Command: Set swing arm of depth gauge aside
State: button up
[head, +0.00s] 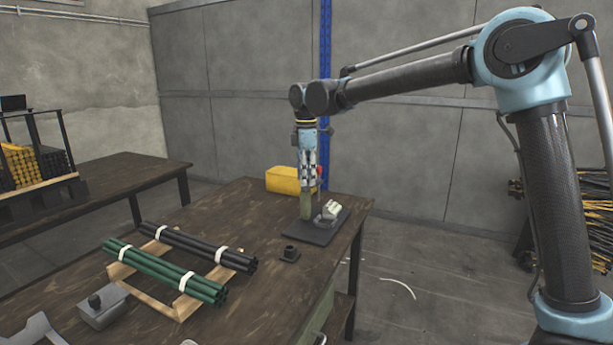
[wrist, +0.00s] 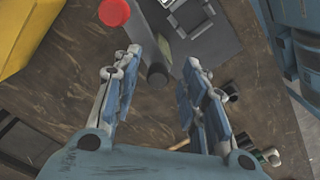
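A small bench device stands on a dark base plate (head: 300,237) near the table's far right corner. It has a pale grey metal part (head: 328,212) and a red knob, which shows in the wrist view (wrist: 114,12). I cannot tell for certain which part is the swing arm; a dark grey bar with a rounded end (wrist: 157,75) lies between my fingers in the wrist view. My gripper (head: 308,184) points down over the device. In the wrist view my gripper (wrist: 158,66) is open, with a wide gap and no clear contact with the bar.
A yellow box (head: 288,180) stands behind the device, close by on the left. Green rods (head: 165,272) and black rods (head: 198,245) lie on a wooden rack at the front. Bare tabletop lies left of the plate.

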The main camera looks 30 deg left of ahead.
notch_tip(320, 180, up, 12)
dwell(0.7)
jog(key=shift+w, duration=0.1)
dwell(0.3)
